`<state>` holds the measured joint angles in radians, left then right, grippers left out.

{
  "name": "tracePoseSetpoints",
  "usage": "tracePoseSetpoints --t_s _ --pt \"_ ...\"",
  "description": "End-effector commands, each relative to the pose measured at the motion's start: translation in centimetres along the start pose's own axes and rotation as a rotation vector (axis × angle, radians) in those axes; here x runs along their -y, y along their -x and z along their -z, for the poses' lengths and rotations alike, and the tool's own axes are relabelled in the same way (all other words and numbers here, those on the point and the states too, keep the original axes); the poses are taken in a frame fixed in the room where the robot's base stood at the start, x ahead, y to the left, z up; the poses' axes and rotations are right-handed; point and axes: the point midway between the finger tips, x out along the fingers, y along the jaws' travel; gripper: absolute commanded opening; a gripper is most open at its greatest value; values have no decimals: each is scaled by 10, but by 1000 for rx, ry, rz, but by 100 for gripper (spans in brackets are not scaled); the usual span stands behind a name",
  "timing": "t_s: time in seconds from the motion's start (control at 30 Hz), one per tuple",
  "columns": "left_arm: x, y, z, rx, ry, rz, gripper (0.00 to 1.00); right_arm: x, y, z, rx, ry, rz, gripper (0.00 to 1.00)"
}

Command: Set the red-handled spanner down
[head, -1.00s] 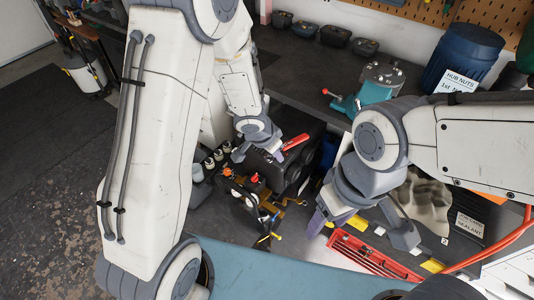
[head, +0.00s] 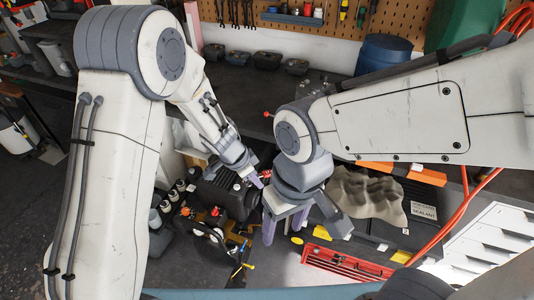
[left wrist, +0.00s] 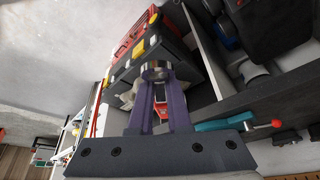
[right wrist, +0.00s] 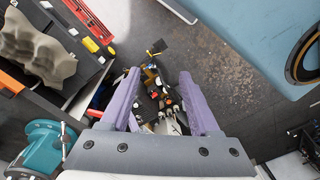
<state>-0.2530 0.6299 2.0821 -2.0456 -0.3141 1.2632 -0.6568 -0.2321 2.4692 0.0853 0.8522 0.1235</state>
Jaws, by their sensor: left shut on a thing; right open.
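My left gripper (head: 258,180) is shut on the red-handled spanner, which shows as a small red patch (head: 266,174) beside the fingertips in the head view. In the left wrist view the spanner's red handle (left wrist: 160,105) is between the two purple fingers (left wrist: 160,110), with a metal end (left wrist: 157,70) near the tips. Most of the spanner is hidden by the fingers. My right gripper (head: 286,222) is open and empty, to the right of and lower than the left one. In the right wrist view its fingers (right wrist: 160,100) are spread apart.
A red tray (head: 345,262) lies at the lower right, near a grey cloth (head: 365,195). A black case (head: 225,197) and several small tools lie below the left gripper. A teal vise (right wrist: 42,148) stands close by. A dark bench (head: 240,90) runs behind, largely clear at its front.

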Motion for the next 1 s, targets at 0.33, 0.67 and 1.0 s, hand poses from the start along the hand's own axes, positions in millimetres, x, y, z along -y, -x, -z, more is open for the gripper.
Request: tracePoseSetpoints --t_s 0.33,0.67,1.0 --pt "0 0 0 -1 1 1 0 -60 1 146 -4 -813 -43 62" --pt "0 0 0 -1 1 2 0 -139 -26 228 -27 -1419 -73 62" --pt "0 0 0 -1 1 2 0 -157 -50 239 -32 -1536 -80 62"
